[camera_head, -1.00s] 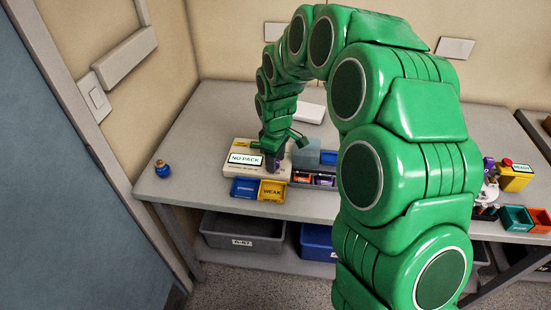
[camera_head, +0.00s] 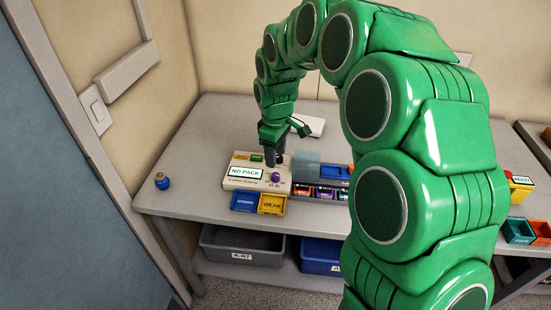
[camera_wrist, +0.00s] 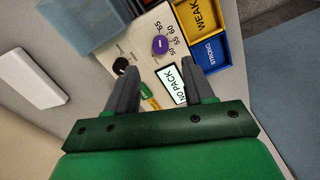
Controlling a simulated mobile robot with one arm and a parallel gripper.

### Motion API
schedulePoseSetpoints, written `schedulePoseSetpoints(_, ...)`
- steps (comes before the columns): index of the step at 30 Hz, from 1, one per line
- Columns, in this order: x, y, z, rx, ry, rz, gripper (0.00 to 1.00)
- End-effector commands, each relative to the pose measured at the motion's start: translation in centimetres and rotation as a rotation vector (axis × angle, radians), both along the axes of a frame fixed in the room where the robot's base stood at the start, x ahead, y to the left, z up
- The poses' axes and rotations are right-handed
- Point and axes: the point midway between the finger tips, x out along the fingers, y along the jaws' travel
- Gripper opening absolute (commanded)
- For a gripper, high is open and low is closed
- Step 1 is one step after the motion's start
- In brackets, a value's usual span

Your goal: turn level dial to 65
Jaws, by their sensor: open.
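The purple level dial (camera_head: 275,177) sits on the right part of the cream pump panel (camera_head: 240,184). In the wrist view the dial (camera_wrist: 159,45) has a short white mark, and the labels 65, 60, 55 and 50 run around it. I cannot tell which number the mark points at. My gripper (camera_head: 274,160) is open and empty, just behind the dial in the head view. In the wrist view its fingers (camera_wrist: 159,68) are spread apart, with the dial beyond the gap between them. The panel's screen (camera_head: 244,172) reads NO PACK.
A black knob (camera_wrist: 120,65) is close to one finger. Blue STRONG (camera_wrist: 208,51) and yellow WEAK (camera_wrist: 202,14) trays stand beside the panel. A translucent blue box (camera_head: 306,162) and a rack of small packs (camera_head: 320,192) are on the right. A blue bottle (camera_head: 162,181) stands at the left.

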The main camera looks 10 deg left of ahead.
Motion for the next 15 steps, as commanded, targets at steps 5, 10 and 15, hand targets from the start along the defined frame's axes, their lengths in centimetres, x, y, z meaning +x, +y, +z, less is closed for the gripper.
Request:
schedulePoseSetpoints(5, -0.03, -0.01, -0.03, -0.001, 0.001, 0.0, 0.53)
schedulePoseSetpoints(10, -0.05, 0.04, 0.07, 0.001, 0.002, -0.063, 0.53)
schedulePoseSetpoints(15, -0.06, 0.04, 0.28, -0.001, 0.003, -0.21, 0.53)
